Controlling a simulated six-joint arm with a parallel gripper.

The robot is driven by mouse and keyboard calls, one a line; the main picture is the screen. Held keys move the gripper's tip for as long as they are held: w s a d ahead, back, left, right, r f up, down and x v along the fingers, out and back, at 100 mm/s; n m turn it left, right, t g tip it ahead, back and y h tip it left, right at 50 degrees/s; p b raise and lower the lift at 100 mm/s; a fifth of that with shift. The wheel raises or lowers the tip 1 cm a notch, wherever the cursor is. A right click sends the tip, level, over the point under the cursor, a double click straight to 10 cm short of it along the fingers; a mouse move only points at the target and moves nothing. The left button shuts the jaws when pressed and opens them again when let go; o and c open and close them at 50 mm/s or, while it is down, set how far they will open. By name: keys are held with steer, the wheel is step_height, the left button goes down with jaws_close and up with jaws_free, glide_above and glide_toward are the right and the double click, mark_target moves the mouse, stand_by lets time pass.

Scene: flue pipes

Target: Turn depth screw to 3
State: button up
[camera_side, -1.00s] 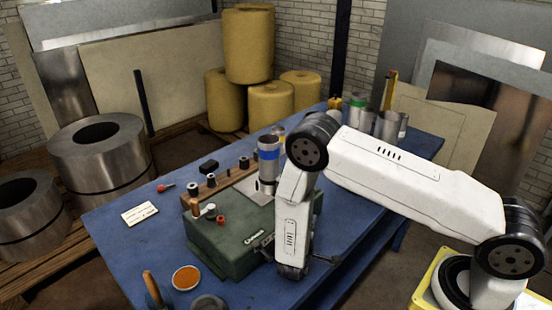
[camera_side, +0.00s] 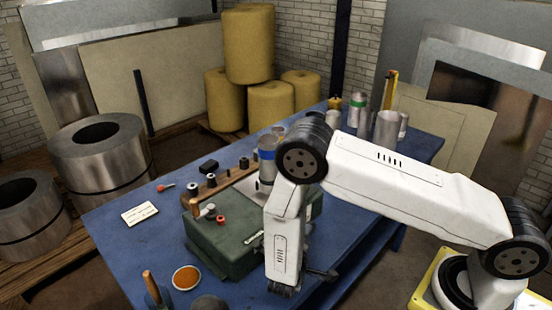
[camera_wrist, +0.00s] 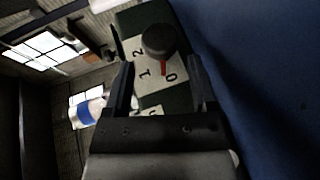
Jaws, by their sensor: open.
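The depth screw (camera_wrist: 158,41) is a dark round knob with a red pointer, on a pale dial plate (camera_wrist: 137,50) marked with numbers. In the wrist view 0, 1 and 2 can be read, and the pointer lies close to the 0. My gripper (camera_wrist: 160,64) is open and empty, with one dark finger on each side of the view. The knob shows between and just beyond the fingertips; I cannot tell any contact. In the side view the green machine (camera_side: 222,240) stands on the bench, and my arm hides its dial.
A blue-banded metal pipe (camera_side: 267,165) stands at the machine, partly behind my arm. The blue bench (camera_side: 110,237) also holds a white card (camera_side: 139,214), an orange dish (camera_side: 186,278) and several metal cans (camera_side: 386,128) at the back. The bench's left part is mostly clear.

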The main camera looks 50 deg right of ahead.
steer(key=shift+v, duration=0.95)
